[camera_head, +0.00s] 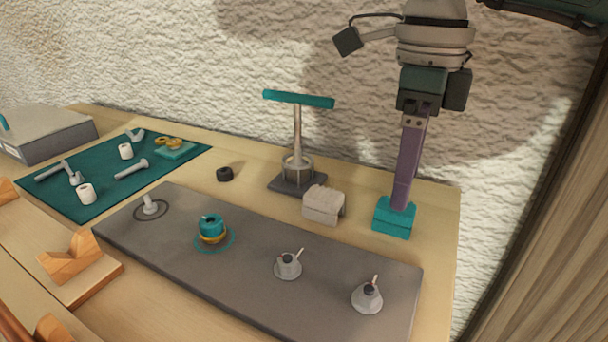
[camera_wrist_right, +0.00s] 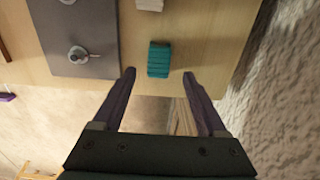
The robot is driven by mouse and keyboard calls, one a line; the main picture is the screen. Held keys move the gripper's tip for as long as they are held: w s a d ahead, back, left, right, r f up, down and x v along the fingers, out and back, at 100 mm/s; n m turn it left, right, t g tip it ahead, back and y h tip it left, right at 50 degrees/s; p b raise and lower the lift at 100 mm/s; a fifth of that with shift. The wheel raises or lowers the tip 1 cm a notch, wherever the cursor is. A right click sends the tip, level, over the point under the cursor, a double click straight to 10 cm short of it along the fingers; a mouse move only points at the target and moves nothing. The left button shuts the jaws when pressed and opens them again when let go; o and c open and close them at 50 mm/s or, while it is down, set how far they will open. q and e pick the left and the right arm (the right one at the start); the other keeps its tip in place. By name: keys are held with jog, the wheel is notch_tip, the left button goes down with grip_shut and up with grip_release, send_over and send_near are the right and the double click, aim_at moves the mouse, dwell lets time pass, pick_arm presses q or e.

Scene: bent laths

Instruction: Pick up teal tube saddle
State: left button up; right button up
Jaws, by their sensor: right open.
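The teal tube saddle (camera_head: 393,222) is a small ribbed block at the right end of the wooden bench. In the right wrist view the saddle (camera_wrist_right: 159,58) lies ahead, between the lines of my two purple fingers, with a gap on each side. My right gripper (camera_head: 405,205) points down at the saddle and is open and empty. In the right wrist view its fingertips (camera_wrist_right: 159,75) are level with the saddle's near end. In the head view the finger hides part of the saddle's top. I cannot tell the exact height between them. My left gripper is not in view.
A pale ribbed block (camera_head: 323,206) and a stand with a teal crossbar (camera_head: 298,100) are left of the saddle. A grey plate (camera_head: 335,250) with several fittings lies in front. A teal mat (camera_head: 105,195) with parts is farther left. A rough wall (camera_head: 230,60) rises behind.

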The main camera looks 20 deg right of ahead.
aim_at(394, 217)
jog(key=f, duration=0.5)
jog(key=shift+a+f, duration=0.2)
jog(key=shift+w, duration=0.1)
jog(key=shift+c, duration=0.2)
grip_shut()
